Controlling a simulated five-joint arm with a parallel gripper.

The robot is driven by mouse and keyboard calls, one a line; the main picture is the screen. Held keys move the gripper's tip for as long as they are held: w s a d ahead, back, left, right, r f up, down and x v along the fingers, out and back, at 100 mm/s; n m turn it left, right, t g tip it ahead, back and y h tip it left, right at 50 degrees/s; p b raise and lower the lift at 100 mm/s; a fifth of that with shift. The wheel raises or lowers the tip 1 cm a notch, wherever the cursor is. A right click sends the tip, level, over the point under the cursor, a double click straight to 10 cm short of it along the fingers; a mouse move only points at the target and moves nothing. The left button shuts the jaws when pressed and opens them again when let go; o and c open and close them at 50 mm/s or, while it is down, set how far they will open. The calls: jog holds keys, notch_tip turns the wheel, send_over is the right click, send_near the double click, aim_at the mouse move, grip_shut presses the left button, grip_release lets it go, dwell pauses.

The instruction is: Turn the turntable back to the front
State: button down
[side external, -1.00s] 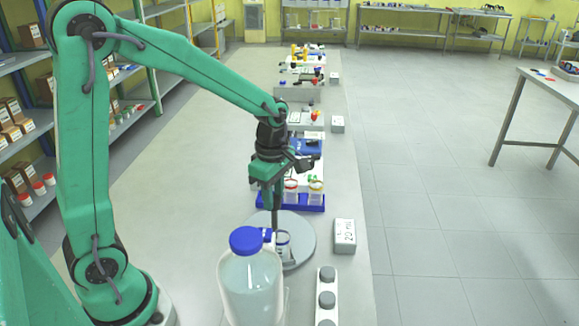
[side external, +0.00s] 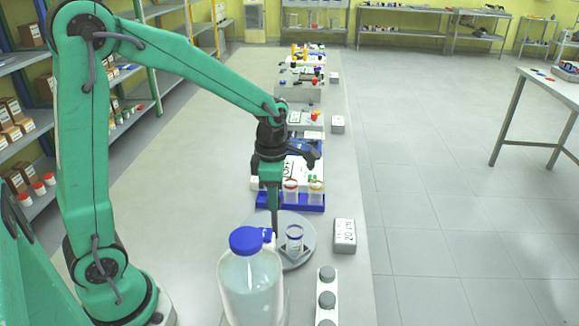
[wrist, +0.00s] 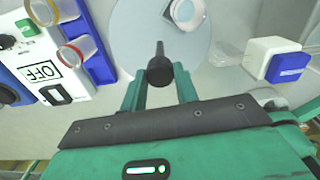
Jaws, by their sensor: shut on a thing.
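The turntable (side external: 302,259) is a flat grey disc on the bench, below my gripper in the side view; part of it also shows at the top of the wrist view (wrist: 133,38). A small clear glass vessel (side external: 294,240) stands upright on the disc, right of my fingers; it also shows at the top edge of the wrist view (wrist: 186,12). My gripper (wrist: 160,85) points down over the disc, its two fingers closed around a black upright peg (wrist: 160,67). In the side view my gripper (side external: 274,212) hides most of the peg.
A large bottle with a blue cap (side external: 247,240) stands in front of the disc, close to it. A labelled grey block (side external: 345,235) is to the right. A blue rack with small jars (side external: 291,202) stands behind. A white strip with grey knobs (side external: 327,298) lies at front right.

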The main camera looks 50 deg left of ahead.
jog(key=shift+r+n, duration=0.1)
jog(key=shift+n, duration=3.4)
jog(key=c, duration=1.1)
grip_release()
jog(key=shift+o, duration=0.2)
jog(key=shift+r, duration=3.85)
jog(key=shift+s, duration=0.1)
